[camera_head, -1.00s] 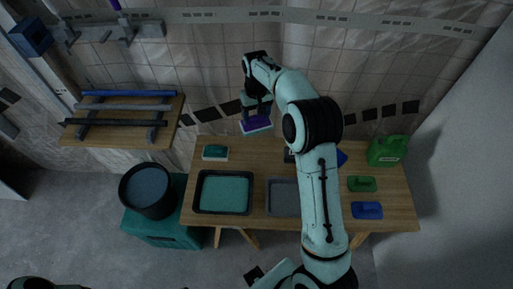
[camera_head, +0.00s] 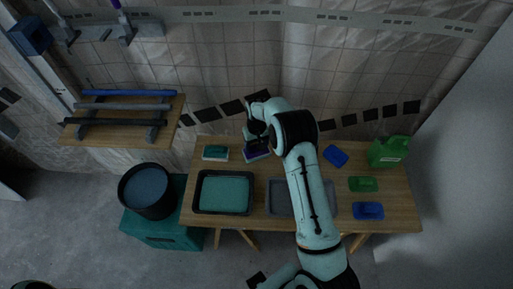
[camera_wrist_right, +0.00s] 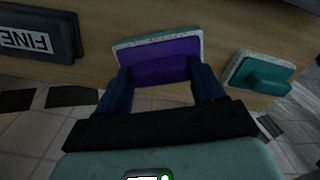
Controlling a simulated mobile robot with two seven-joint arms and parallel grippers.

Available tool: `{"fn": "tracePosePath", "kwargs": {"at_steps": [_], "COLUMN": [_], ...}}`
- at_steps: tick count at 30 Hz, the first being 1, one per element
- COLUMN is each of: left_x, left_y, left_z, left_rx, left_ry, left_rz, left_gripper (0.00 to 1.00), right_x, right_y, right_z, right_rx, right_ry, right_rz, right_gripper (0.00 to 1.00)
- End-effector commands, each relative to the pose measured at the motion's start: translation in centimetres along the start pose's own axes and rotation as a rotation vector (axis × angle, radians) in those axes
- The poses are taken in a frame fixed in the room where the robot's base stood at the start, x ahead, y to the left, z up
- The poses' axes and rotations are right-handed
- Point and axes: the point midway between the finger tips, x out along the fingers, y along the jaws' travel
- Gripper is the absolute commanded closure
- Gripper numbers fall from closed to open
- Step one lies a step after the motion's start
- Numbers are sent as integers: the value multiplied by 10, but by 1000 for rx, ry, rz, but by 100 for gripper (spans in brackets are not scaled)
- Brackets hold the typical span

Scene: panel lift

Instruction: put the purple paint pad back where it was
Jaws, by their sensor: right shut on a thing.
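The purple paint pad (camera_head: 257,155) has a purple back and a pale fringe. It is at the far edge of the wooden table, right of the teal paint pad (camera_head: 216,152). My right gripper (camera_head: 256,146) is shut on it; in the right wrist view the fingers (camera_wrist_right: 163,84) grip the purple pad (camera_wrist_right: 165,58) from both sides. I cannot tell whether its underside touches the tabletop. The teal pad also shows in the right wrist view (camera_wrist_right: 268,78), apart from the purple one. My left gripper is not in view.
A dark block marked FINE (camera_wrist_right: 38,36) lies on the other side of the purple pad. The table (camera_head: 400,215) also holds a teal-filled tray (camera_head: 224,208), a grey tray (camera_head: 282,197), blue and green pads (camera_head: 363,184), and a green jug (camera_head: 389,151). A tiled wall stands behind.

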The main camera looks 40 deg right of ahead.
Motion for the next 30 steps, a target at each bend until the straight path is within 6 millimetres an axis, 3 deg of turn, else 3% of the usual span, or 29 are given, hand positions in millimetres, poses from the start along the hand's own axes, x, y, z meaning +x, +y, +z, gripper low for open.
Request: {"fn": "tracePosePath", "kwargs": {"at_steps": [3, 10, 11, 12, 13, 23, 30], "left_x": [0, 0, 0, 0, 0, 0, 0], "left_y": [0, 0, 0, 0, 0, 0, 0], "left_z": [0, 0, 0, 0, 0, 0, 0], "left_rx": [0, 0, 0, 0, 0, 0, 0], "left_ry": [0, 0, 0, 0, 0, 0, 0], "left_rz": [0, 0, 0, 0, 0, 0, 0], "left_gripper": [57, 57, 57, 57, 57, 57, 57], "right_x": [19, 22, 22, 22, 22, 18, -20], "right_y": [0, 0, 0, 0, 0, 0, 0], "right_z": [0, 0, 0, 0, 0, 0, -1], "right_rx": [0, 0, 0, 0, 0, -1, -1], "right_ry": [-2, 0, 0, -1, -1, 1, 5], "right_rz": [-1, -1, -1, -1, -1, -1, 0], "right_gripper": [63, 63, 22, 9, 6, 6, 6]}}
